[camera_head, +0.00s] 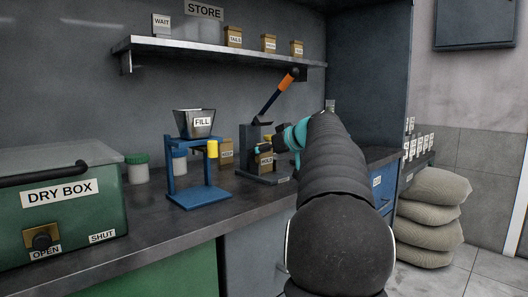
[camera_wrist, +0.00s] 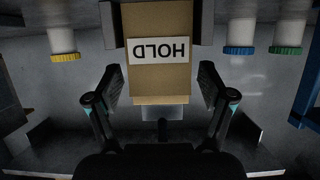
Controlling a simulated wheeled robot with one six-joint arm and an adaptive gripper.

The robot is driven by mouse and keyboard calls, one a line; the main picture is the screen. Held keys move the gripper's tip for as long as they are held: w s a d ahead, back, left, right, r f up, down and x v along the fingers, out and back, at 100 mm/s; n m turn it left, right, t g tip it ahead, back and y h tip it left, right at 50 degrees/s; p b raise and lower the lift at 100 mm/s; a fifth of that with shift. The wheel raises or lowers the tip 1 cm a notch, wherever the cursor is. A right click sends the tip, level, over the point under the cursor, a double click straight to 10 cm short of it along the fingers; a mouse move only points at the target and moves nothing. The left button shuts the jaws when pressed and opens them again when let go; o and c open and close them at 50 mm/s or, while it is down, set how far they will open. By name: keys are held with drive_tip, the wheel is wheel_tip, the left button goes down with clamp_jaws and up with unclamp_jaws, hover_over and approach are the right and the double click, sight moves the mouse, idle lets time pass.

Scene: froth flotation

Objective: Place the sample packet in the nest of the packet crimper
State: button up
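The packet crimper (camera_head: 253,140) stands on the counter, a grey upright press with a raised lever and orange grip. A brown packet labelled HOLD (camera_head: 264,162) shows at the crimper, partly covered by my arm. In the wrist view the HOLD packet (camera_wrist: 160,75) is upside down, straight ahead of my gripper (camera_wrist: 162,85). The two fingers stand apart, one on each side, with narrow gaps showing. Grey blocks flank the packet's far part; I cannot tell whether it sits in the nest. A small pale piece shows beyond its edge, and I cannot tell what it is.
A blue stand with a FILL hopper (camera_head: 195,124) is left of the crimper. A green DRY BOX (camera_head: 62,205) stands at far left. The STORE shelf (camera_head: 205,46) is above, with several containers. Sacks (camera_head: 430,215) are at the right.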

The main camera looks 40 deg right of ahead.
drive_tip(key=shift+r, duration=0.25)
drive_tip(key=shift+s, duration=0.4)
drive_tip(key=v, duration=1.1)
drive_tip(key=shift+r, duration=0.15)
drive_tip(key=shift+d, duration=0.1)
